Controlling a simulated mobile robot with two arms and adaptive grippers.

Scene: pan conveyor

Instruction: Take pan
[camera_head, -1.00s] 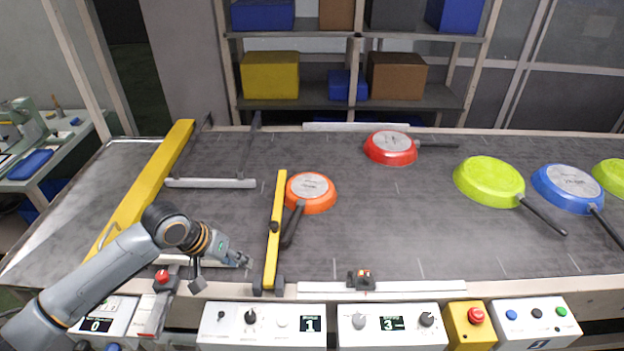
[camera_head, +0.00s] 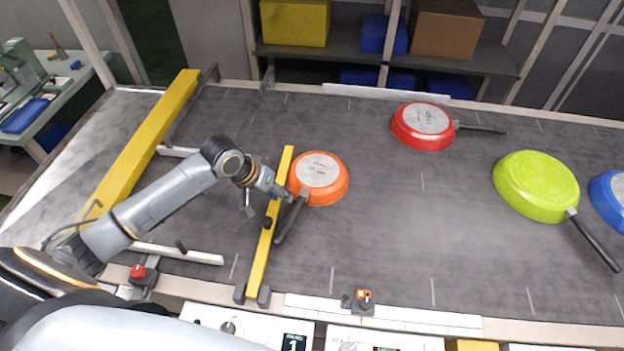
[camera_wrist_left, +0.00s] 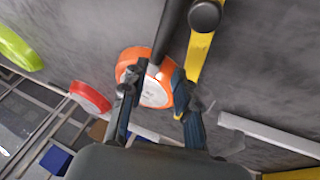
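The orange pan (camera_head: 337,188) lies upside down on the dark conveyor, against the yellow bar (camera_head: 264,245). Its black handle (camera_head: 290,220) points toward the front left. My left gripper (camera_head: 291,197) is at the pan's near left edge, where the handle meets the pan, and partly covers that joint. In the left wrist view my left gripper (camera_wrist_left: 157,77) is open, its fingers apart on both sides of the handle's root, with the orange pan (camera_wrist_left: 127,63) beyond. Whether the fingers touch the handle cannot be told. My right gripper is not in view.
A red pan (camera_head: 396,127), a green pan (camera_head: 536,190) and a blue pan (camera_head: 606,205) lie upside down further right on the belt. A wide yellow beam (camera_head: 140,150) crosses the belt at left. Control boxes (camera_head: 385,340) line the front edge. The belt's middle is clear.

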